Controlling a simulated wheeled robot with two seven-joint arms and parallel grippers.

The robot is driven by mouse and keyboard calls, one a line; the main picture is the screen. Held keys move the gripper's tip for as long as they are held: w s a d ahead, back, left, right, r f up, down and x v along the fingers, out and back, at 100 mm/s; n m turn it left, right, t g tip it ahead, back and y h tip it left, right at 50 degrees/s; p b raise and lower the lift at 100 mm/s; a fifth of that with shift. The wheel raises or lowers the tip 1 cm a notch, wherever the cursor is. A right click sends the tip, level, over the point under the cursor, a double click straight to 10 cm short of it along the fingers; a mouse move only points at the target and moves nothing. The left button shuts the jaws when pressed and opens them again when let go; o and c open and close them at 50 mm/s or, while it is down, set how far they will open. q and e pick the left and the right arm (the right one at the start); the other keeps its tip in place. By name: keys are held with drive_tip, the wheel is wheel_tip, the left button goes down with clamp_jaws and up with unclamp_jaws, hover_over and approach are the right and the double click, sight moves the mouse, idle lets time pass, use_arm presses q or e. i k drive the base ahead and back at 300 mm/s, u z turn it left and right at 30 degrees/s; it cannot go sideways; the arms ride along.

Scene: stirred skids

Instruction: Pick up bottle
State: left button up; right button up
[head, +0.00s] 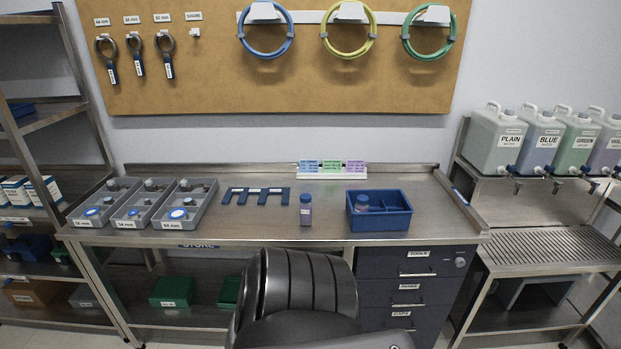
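A small bottle (306,214) with a blue cap and a pale label stands upright on the steel bench (260,219), near the middle of its front half. Its contents look purplish-grey. Another blue-capped bottle (362,203) stands in the left part of a blue divided crate (380,224), to the right of the first; the crate wall hides its lower part. Neither of my grippers shows in the head view.
Grey trays (145,224) with round parts stand at the bench's left. A blue slotted rack (255,195) lies left of the bottle. Coloured cards (332,167) stand behind. Jugs (496,140) stand on the right. Bare bench surrounds the bottle. A dark ribbed shape blocks the lower middle.

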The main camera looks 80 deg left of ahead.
sight(305, 210)
drive_tip(key=u, duration=0.7)
drive_tip(key=i, duration=0.9)
drive_tip(key=u, duration=0.95)
